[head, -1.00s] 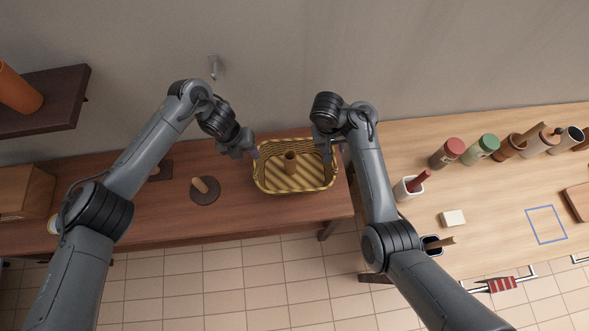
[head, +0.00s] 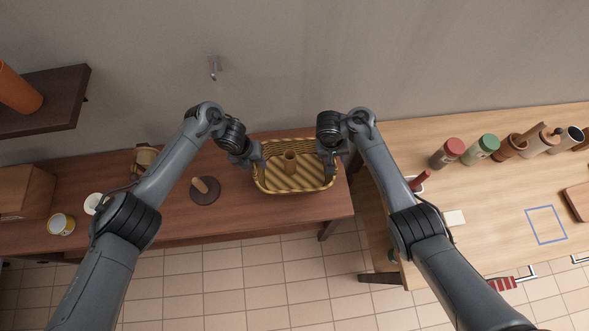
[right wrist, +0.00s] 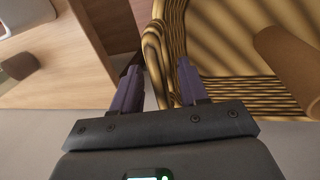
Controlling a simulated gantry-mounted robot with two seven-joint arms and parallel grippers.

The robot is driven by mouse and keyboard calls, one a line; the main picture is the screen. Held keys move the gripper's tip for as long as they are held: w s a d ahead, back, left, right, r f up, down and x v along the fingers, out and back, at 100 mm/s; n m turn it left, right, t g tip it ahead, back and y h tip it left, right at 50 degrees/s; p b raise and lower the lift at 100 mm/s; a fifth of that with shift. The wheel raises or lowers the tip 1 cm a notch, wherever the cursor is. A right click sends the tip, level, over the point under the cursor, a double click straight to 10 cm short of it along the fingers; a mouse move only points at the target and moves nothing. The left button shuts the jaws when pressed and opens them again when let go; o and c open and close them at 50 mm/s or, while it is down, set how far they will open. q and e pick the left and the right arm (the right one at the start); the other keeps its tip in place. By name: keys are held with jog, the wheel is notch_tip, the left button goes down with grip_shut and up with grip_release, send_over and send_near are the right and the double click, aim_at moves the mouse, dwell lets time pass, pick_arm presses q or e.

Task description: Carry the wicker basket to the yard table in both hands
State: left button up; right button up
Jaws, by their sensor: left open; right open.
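The wicker basket (head: 294,186) is yellow-brown and striped, and stands upright on the dark wooden table (head: 240,220). A brown cylinder (head: 290,160) stands inside it. My left gripper (head: 259,160) is open at the basket's left end. Whether its fingers straddle the rim there is too small to tell. My right gripper (head: 329,160) is open at the right end. In the right wrist view the basket's rim (right wrist: 154,45) comes between the two purple fingers of the right gripper (right wrist: 160,85), one finger outside and one inside.
A round dark piece with a wooden knob (head: 204,190) lies left of the basket. A lighter wooden counter (head: 480,200) on the right holds several jars, one with a red lid (head: 454,146). A wall runs behind, with a dark shelf (head: 45,100) at upper left.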

pick_arm(q)
grip_shut()
pick_arm(e)
grip_shut()
pick_arm(q)
jog(key=shift+r, duration=0.1)
pick_arm(e)
jog(key=shift+r, duration=0.1)
